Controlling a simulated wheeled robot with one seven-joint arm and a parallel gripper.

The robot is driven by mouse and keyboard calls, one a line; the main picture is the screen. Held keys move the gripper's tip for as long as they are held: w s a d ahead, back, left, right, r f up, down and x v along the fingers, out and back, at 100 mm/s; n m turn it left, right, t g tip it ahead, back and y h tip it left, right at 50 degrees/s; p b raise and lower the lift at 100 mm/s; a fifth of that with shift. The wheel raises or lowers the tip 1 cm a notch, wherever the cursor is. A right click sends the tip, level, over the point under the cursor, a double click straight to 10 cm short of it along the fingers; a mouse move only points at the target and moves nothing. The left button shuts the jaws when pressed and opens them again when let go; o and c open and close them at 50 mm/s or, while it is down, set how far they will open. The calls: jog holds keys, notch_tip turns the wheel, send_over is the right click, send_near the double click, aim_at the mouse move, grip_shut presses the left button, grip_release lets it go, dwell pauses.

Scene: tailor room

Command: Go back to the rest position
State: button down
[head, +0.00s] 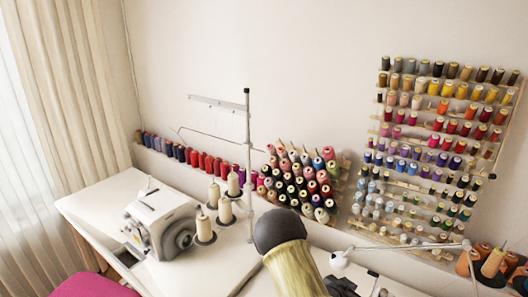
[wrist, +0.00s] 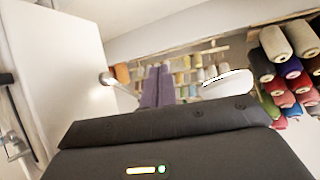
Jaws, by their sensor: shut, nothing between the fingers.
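My gripper (wrist: 155,86) shows in the wrist view, past the edge of its dark housing. Its two purple-grey fingers stand side by side and are shut, with nothing between them. They point toward blurred thread spools and a rack behind. I cannot make out the gripper in the head view. From these frames I cannot tell how far the fingers are from the things behind them.
A white table (head: 92,203) carries a sewing machine (head: 162,222) and cream thread cones (head: 225,211) beside a tall thread stand (head: 248,150). A slanted cone rack and a wall spool rack (head: 382,136) stand behind. A pink chair (head: 90,287) is at lower left.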

jog(key=s+a+r+n+g+y, duration=0.3)
jog(key=s+a+r+n+y, duration=0.1)
jog(key=s+a+r+y, duration=0.45)
jog(key=s+a+r+n+g, duration=0.1)
jog(key=s+a+r+n, duration=0.1)
jog(key=s+r, duration=0.3)
jog(key=s+a+r+n+g, duration=0.1)
jog(key=s+r+n, duration=0.3)
jog(key=s, duration=0.3)
jog(key=shift+s+a+r+y, duration=0.3)
jog(key=shift+a+r+y, duration=0.15)
jog(key=shift+r, duration=0.1)
jog(key=shift+w+d, duration=0.1)
